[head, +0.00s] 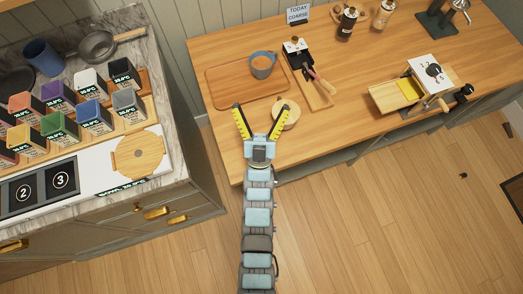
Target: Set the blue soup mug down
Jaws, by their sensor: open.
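A blue soup mug (273,70) with orange-brown contents stands upright on a wooden tray (228,91) on the table. My gripper (259,109) is open and empty, with its two yellow-and-black fingers spread wide. In the picture it is below the mug, near the table's front edge, and apart from it. Its height above the table is hard to tell.
A round wooden piece (291,116) lies beside my right finger and is partly hidden by it. The left counter (165,95) holds several coloured containers.

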